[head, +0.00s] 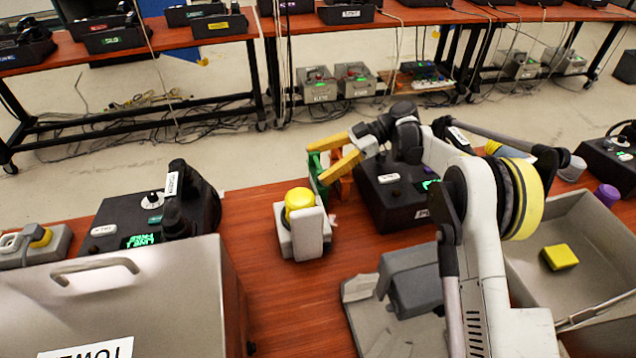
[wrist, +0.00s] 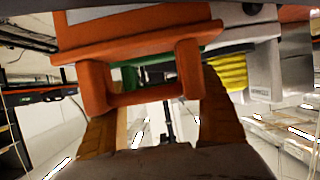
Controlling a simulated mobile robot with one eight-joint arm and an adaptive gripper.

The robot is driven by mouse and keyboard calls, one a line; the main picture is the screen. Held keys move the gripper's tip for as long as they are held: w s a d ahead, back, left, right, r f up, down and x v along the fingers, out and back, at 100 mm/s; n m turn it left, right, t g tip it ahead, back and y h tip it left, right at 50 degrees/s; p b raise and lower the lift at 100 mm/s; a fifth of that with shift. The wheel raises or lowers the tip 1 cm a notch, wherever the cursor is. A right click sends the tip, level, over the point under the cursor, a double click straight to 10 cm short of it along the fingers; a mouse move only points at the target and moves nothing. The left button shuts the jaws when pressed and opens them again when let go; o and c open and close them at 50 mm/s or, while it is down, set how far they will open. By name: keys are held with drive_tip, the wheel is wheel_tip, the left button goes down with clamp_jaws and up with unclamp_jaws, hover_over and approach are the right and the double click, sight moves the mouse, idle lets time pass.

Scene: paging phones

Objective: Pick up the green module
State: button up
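The green module (head: 317,172) stands on the wooden table, partly hidden by my fingers in the head view. In the wrist view a green strip (wrist: 157,73) shows behind an orange part.
A grey device with a yellow knob (head: 300,205) stands close left of the modules. A black phone box (head: 395,195) is close right. A metal case (head: 130,300) fills the front left. A metal bin (head: 600,235) holding a yellow block (head: 560,257) is at right.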

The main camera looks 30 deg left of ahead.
drive_tip(key=c, duration=1.1)
drive_tip(key=shift+o, duration=0.2)
